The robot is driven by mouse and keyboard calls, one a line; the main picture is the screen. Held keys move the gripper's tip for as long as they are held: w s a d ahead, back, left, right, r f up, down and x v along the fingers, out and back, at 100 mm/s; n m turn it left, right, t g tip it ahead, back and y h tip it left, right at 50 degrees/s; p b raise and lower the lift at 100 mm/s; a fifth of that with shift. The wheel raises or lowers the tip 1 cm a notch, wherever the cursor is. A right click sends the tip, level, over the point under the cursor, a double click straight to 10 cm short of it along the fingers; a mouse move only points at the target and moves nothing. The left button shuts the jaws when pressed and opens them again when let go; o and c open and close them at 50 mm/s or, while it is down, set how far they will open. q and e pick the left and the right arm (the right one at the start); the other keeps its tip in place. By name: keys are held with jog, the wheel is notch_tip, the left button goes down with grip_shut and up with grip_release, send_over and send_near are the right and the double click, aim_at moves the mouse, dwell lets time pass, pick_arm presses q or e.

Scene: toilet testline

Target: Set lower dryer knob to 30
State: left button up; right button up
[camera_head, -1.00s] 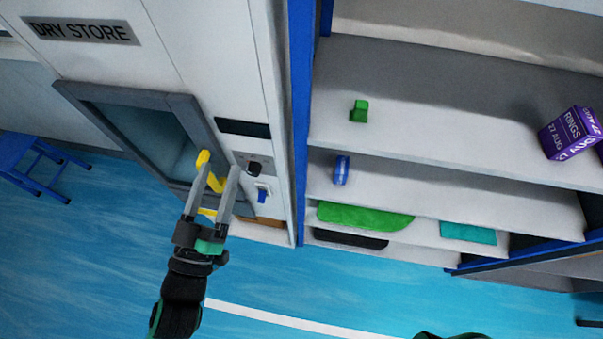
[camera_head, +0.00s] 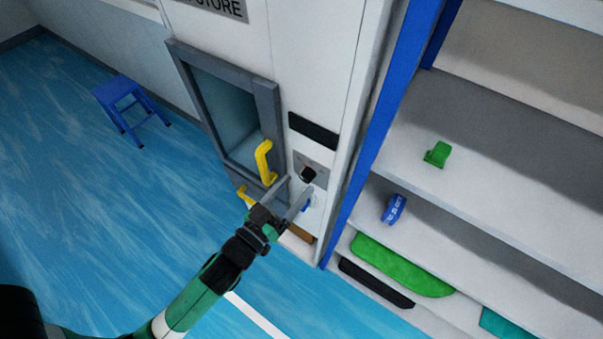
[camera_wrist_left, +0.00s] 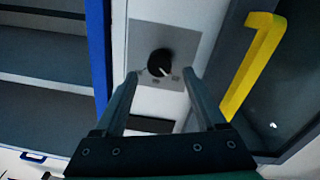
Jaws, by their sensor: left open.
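The black dryer knob (camera_head: 308,174) sits on a small grey plate on the white dryer front, right of the lower glass door. In the left wrist view the knob (camera_wrist_left: 159,62) shows a white pointer mark towards its lower right; the small scale marks are too blurred to read. My left gripper (camera_head: 299,183) is open and empty in front of the panel, just below the knob in the head view. In the left wrist view its two fingers (camera_wrist_left: 160,74) lie either side of the knob's lower part, with no clear contact. My right gripper is out of view.
A yellow door handle (camera_head: 264,161) projects just left of the knob. A blue switch (camera_head: 306,207) lies below it, partly behind a finger. A blue post (camera_head: 376,140) and shelving (camera_head: 480,160) stand on the right. A blue stool (camera_head: 125,100) stands on open floor at left.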

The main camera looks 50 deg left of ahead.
aim_at(304, 178)
pick_arm(q)
jog(key=x, duration=0.3)
jog(key=shift+w, duration=0.2)
grip_shut()
